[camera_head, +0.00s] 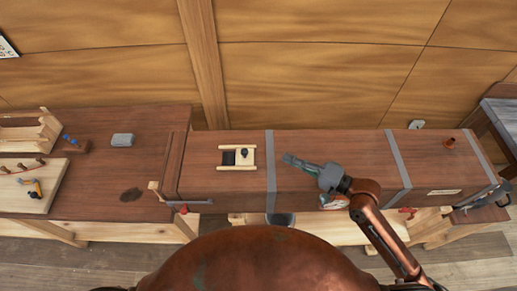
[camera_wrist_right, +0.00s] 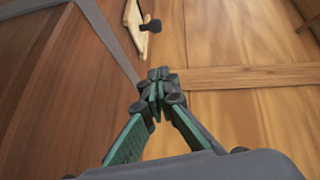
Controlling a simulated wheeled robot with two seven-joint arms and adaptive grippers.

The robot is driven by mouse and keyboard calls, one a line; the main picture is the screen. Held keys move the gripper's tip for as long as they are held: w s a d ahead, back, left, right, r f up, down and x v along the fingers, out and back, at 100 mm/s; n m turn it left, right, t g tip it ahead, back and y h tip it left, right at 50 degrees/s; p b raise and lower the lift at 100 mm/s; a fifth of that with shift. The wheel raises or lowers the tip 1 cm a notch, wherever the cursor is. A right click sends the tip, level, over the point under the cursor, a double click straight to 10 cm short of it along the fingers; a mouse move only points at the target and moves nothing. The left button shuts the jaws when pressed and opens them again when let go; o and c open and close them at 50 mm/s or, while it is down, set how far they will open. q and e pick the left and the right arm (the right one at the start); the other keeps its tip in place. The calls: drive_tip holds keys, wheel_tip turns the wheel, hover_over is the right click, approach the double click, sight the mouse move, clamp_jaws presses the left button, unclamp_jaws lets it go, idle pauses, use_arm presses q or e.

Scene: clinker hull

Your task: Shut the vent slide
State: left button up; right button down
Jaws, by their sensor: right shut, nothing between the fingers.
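The vent slide (camera_head: 248,160) is a small pale wooden panel with a dark knob, between two pale rails on top of the long brown chest. It sits at the right end of the rails. A dark opening (camera_head: 228,158) shows uncovered to its left. In the right wrist view, the slide's pale wood and dark knob (camera_wrist_right: 150,25) show at the top, beyond the fingertips. My right gripper (camera_head: 288,158) is shut and empty, to the right of the slide and apart from it. It also shows in the right wrist view (camera_wrist_right: 157,84). My left gripper is not in view.
Grey bands (camera_head: 270,175) cross the chest. A small red-brown peg-like thing (camera_head: 449,142) stands at its right end. On the left bench are a grey block (camera_head: 122,140) and a pale board (camera_head: 30,186) with small tools. A wooden wall stands behind.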

sight(239, 159)
drive_tip(key=x, duration=0.3)
drive_tip(key=p+x, duration=0.1)
drive_tip(key=x, duration=0.2)
drive_tip(key=shift+w+a+r, duration=0.1)
drive_tip(key=shift+r, duration=0.1)
drive_tip(key=a, duration=0.1)
drive_tip(key=a+p, duration=0.1)
drive_tip(key=a, duration=0.1)
drive_tip(key=a+f+p, duration=0.1)
drive_tip(key=shift+w+a, duration=0.3)
drive_tip(key=shift+s+a+f, duration=0.15)
drive_tip(key=shift+a, duration=0.35)
drive_tip(key=shift+f, duration=0.1)
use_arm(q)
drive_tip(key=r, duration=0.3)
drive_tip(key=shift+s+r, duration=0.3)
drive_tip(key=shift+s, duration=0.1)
use_arm(e)
drive_tip(key=shift+a, duration=0.15)
drive_tip(key=a+p, duration=0.4)
drive_tip(key=a, duration=0.2)
drive_tip(key=shift+a+p, duration=0.25)
drive_tip(key=shift+p, duration=0.1)
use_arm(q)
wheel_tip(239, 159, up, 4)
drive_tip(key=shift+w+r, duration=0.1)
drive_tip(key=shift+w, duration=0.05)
use_arm(e)
drive_tip(key=shift+s, duration=0.1)
drive_tip(key=shift+d, duration=0.1)
